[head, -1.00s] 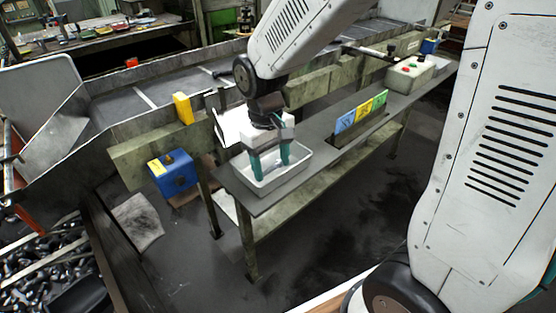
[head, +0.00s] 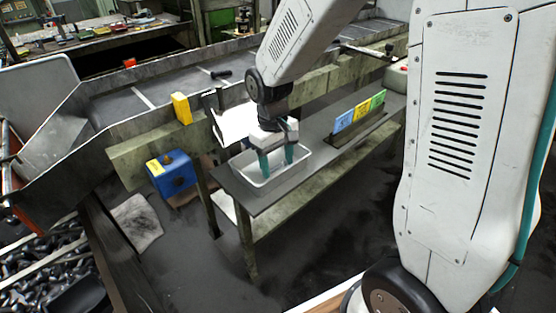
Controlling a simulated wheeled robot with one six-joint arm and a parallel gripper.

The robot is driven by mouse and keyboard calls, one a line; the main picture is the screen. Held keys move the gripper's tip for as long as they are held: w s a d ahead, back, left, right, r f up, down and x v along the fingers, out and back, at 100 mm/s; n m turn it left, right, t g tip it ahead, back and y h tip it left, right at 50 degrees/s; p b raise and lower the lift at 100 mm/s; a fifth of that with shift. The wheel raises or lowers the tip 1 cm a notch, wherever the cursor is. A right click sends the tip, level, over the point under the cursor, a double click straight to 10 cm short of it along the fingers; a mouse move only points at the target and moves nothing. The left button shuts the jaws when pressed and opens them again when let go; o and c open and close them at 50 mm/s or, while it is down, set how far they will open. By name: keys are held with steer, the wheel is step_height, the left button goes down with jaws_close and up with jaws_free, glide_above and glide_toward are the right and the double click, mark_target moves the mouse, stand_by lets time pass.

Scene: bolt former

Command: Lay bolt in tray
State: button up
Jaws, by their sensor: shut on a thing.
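My gripper (head: 277,169) points down with its two teal fingers inside the light grey tray (head: 246,178). The tray sits on the left end of the narrow dark bench. The fingers are shut on the bolt, low over the tray floor. The bolt itself is too small and too hidden between the fingers to make out, so I cannot tell whether it touches the tray floor.
The dark bench (head: 325,140) carries a blue, green and yellow sign (head: 360,112) right of the tray. A yellow block (head: 181,108) stands on the chute's edge. A blue box (head: 170,172) is left of the bench. Loose bolts fill a bin (head: 40,260) at lower left.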

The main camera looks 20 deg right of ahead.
mark_target(274, 172)
steer(key=shift+f, duration=0.55)
steer(key=o, duration=1.1)
step_height(274, 172, up, 13)
steer(key=w, duration=0.1)
steer(key=s+d+r+m+t, duration=0.1)
steer(key=s+r, duration=0.1)
steer(key=s, duration=0.9)
steer(key=s+d+r+m+t, duration=0.1)
steer(key=s+d+r+m, duration=0.1)
steer(key=s, duration=1)
steer(key=shift+d+r, duration=0.15)
steer(key=shift+r, duration=0.25)
steer(key=shift+t, duration=0.3)
